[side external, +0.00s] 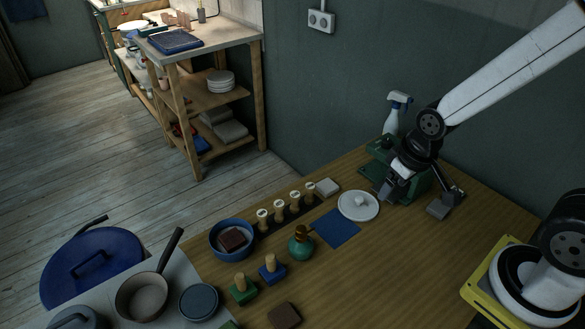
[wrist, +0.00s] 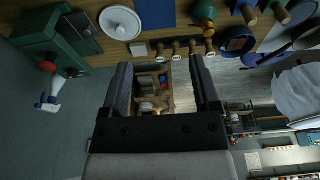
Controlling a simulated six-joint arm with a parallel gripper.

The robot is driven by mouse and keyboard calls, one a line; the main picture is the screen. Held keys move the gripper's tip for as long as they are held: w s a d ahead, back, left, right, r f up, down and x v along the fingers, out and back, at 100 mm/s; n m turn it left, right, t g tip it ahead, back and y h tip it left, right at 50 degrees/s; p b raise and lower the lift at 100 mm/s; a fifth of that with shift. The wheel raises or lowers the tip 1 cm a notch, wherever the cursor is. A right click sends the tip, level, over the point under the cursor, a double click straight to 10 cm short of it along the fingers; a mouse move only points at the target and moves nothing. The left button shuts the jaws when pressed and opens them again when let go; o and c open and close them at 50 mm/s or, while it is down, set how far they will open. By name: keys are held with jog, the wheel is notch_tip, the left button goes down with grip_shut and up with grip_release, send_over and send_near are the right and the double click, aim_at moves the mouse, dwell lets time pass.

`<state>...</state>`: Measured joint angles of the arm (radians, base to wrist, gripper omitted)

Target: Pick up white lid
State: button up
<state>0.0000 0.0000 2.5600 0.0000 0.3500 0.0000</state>
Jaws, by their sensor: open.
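The white lid (side external: 358,205) is a round disc with a small knob on top. It lies on the wooden table near the back edge, just right of a blue square sheet (side external: 336,228). In the wrist view the lid (wrist: 120,22) is at the top, left of centre, and outside the jaws. My gripper (side external: 412,200) is open and empty, to the right of the lid and apart from it. In the wrist view its two fingers (wrist: 160,66) are spread wide, with only distant shelving showing between them.
A green box (side external: 376,173) and a spray bottle (side external: 394,120) stand behind my gripper. A row of wooden stamps (side external: 280,210), a pale block (side external: 327,187), a teal bottle (side external: 301,247) and a blue bowl (side external: 232,252) are left of the lid.

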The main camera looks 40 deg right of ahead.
jog(key=m+g, duration=0.3)
jog(key=m, duration=1.4)
send_near(360, 198)
jog(key=shift+a+f, duration=0.35)
jog(key=shift+d+f+m, duration=0.2)
jog(key=shift+f+m, duration=0.15)
jog(key=shift+m, duration=0.15)
jog(key=shift+f, duration=1.25)
jog(key=shift+f, duration=0.1)
jog(key=shift+s+d+f, duration=0.1)
jog(key=shift+d+f, duration=0.05)
jog(key=shift+f, duration=2.35)
